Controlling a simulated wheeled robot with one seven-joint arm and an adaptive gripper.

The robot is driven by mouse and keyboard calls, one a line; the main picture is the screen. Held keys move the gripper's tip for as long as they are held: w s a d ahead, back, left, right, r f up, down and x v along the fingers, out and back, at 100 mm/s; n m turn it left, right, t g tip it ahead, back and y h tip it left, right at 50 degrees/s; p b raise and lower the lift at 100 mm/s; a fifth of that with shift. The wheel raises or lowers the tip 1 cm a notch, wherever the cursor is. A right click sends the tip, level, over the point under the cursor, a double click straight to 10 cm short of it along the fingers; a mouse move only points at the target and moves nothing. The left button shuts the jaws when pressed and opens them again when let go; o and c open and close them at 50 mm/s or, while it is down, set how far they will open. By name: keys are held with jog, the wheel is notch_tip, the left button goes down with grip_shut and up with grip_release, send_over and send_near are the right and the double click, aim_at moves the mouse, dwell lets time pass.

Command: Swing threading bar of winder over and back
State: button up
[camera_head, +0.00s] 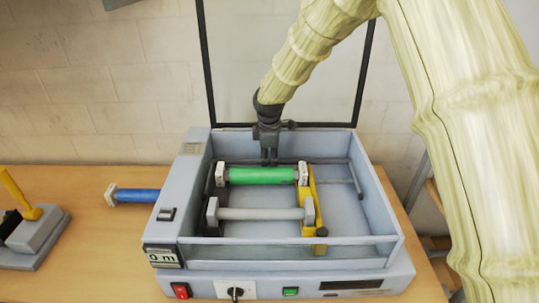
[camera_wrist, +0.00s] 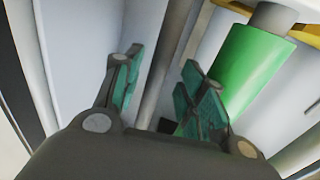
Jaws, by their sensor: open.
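The winder is a grey open-topped box (camera_head: 380,240) on the table. A thin dark-grey bar (camera_head: 335,161), seemingly the threading bar, runs along its back inside and bends forward at the right end. My gripper (camera_head: 268,160) points down at the back of the box, behind the green roll (camera_head: 262,175). It is open. In the wrist view my gripper (camera_wrist: 163,88) has its fingers either side of a grey rod (camera_wrist: 172,65), with the green roll (camera_wrist: 250,65) beside the right finger. I cannot tell whether the fingers touch the rod.
A grey roller (camera_head: 260,214) lies in front of the green roll. A yellow arm (camera_head: 312,190) with a dark knob stands at their right ends. A clear lid (camera_head: 330,80) with a black frame stands up behind. A blue roll (camera_head: 138,195) sticks out left.

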jog(key=shift+w+f, duration=0.25)
jog(key=shift+f, duration=0.3)
jog(key=shift+s+r, duration=0.15)
grip_shut()
